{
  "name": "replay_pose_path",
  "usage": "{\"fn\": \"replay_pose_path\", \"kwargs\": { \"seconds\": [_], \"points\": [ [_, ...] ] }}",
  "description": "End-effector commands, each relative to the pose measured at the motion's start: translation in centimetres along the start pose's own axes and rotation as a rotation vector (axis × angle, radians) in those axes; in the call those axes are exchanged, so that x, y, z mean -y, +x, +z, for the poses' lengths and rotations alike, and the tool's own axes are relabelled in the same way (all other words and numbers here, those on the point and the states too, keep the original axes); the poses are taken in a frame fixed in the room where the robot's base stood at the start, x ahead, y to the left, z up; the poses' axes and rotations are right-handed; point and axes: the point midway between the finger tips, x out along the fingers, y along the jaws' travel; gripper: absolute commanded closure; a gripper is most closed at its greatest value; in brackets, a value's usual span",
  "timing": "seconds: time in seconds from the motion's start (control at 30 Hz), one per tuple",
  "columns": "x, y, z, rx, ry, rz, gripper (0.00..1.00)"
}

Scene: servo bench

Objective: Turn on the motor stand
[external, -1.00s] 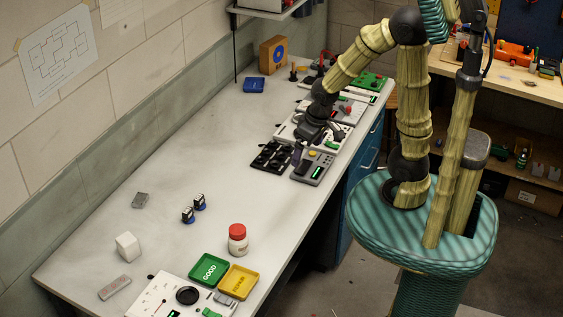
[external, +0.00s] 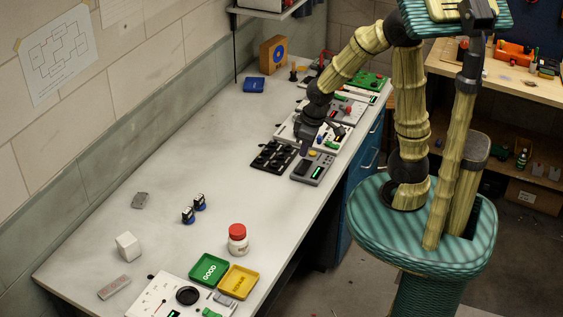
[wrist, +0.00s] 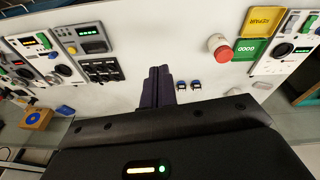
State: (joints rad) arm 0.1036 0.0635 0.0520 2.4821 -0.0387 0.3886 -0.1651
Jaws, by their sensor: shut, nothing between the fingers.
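I cannot tell for sure which unit is the motor stand. A white panel with a black disc (external: 188,295) lies at the near end of the bench; it appears at the upper right in the wrist view (wrist: 268,66). Another white panel (external: 285,131) lies partly hidden beneath my gripper (external: 304,152). A grey box with a green display and yellow button (external: 312,170) is just right of the gripper; the wrist view shows it at the upper left (wrist: 92,46). My gripper (wrist: 158,72) is shut and empty, its dark fingers pressed together.
Further panels and a green board (external: 374,80) fill the far end. Mid-bench is mostly clear.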

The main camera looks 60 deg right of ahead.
Motion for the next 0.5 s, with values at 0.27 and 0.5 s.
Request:
{"fn": "replay_pose_path", "kwargs": {
  "seconds": [0.27,0.5],
  "points": [
    [-5.9,2.9,-3.2,0.06,-0.304,0.009,1.0],
    [-11.8,5.4,-4.9,0.097,-0.568,-0.013,1.0]
  ]
}}
